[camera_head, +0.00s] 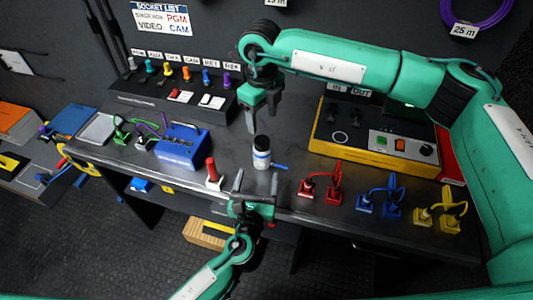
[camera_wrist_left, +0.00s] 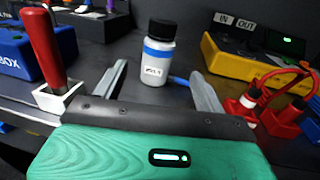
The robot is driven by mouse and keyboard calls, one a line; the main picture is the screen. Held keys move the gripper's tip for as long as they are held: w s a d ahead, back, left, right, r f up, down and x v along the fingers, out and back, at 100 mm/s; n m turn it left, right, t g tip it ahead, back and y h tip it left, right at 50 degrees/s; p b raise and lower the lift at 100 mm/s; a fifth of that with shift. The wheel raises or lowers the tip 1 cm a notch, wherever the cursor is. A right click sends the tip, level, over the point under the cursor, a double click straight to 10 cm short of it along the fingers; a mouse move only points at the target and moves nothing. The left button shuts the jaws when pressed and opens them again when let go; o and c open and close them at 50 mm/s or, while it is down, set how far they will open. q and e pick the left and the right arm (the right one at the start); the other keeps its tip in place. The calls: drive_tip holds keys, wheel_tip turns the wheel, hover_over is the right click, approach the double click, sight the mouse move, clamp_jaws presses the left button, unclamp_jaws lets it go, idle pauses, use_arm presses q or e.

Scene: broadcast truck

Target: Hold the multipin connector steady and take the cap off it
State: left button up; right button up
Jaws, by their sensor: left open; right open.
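The multipin connector appears to be the upright white cylinder (camera_head: 261,158) with a blue band, a small label and a blue stub at its lower right, near the table's front edge. Its black cap (camera_head: 262,142) is on top; the cap also shows in the left wrist view (camera_wrist_left: 162,29). My left gripper (camera_head: 255,181) is open and empty in front of the connector, its fingertips pointing toward it from either side, short of it. My right gripper (camera_head: 262,122) is open and empty, pointing down above and slightly behind the cap, apart from it.
A red-handled tool in a white holder (camera_head: 214,175) stands left of the connector, near a blue box (camera_head: 182,148). Red plugs (camera_head: 320,188) with looped cables stand to the right. A yellow-and-black panel (camera_head: 372,140) and a switch panel (camera_head: 172,92) stand behind.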

sight(262, 149)
use_arm(q)
drive_tip(key=w, duration=0.3)
drive_tip(key=w+d, duration=0.1)
drive_tip(key=w, duration=0.6)
drive_tip(key=shift+w+d, duration=0.2)
drive_tip(key=shift+w, duration=0.05)
use_arm(e)
drive_tip(key=shift+s+a, duration=0.1)
drive_tip(key=shift+a, duration=0.1)
use_arm(q)
drive_tip(key=shift+w+d, duration=0.15)
drive_tip(key=shift+w, duration=0.45)
